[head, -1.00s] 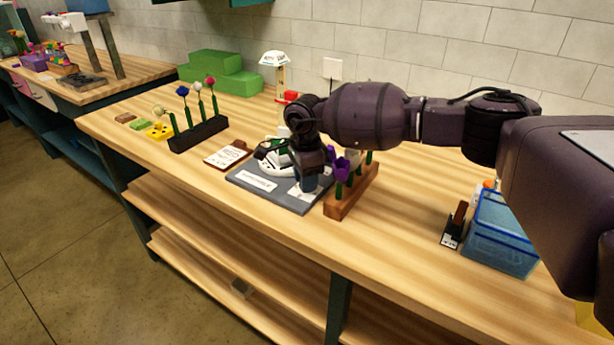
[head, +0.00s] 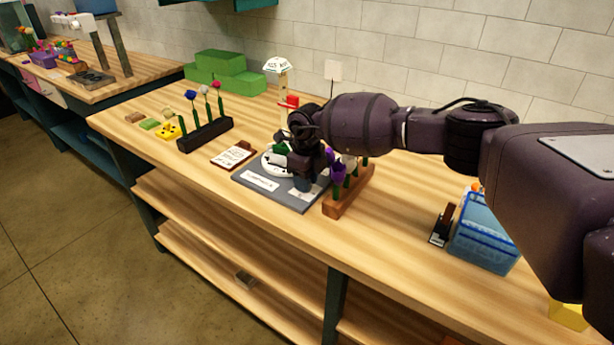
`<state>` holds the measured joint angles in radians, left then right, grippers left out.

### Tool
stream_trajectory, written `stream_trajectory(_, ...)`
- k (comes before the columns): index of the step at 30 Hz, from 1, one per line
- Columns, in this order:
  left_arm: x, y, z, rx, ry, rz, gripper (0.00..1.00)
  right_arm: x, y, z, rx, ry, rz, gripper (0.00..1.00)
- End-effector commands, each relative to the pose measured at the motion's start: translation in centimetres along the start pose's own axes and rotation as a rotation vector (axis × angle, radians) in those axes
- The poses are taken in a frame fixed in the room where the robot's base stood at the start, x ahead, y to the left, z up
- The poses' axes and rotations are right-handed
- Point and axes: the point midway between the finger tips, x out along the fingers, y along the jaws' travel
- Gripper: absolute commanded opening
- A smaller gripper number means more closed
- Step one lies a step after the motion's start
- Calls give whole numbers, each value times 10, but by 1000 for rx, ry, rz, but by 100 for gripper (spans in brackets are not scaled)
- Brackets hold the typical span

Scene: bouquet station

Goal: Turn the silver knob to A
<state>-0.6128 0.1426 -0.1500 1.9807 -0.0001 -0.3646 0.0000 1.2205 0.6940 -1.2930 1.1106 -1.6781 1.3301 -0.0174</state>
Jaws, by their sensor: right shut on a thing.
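A grey board (head: 252,190) lies on the bench with a white round dial (head: 271,166), a white label strip (head: 260,181) and a small label at its right. My left gripper is out of view.
A wooden rack (head: 343,207) with purple and white flowers stands close right of my gripper. A clipboard (head: 233,156) and a black flower rack (head: 207,136) lie left. A blue bin (head: 484,238) stands right. The bench between wooden rack and bin is clear.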

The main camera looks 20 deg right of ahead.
Motion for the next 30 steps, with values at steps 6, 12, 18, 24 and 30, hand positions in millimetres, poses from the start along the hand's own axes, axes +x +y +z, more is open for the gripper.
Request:
stream_trajectory(6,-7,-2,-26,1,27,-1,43,-5,0,1,206,-10,-1,10)
stream_trajectory(12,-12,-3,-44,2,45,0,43,-4,1,0,396,-14,0,10)
stream_trajectory(18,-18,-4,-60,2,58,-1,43,-5,0,0,585,-20,-1,10)
stream_trajectory(24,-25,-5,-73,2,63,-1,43,-4,0,0,776,-25,0,10)
stream_trajectory(30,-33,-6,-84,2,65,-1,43,-4,1,1,965,-31,1,10)
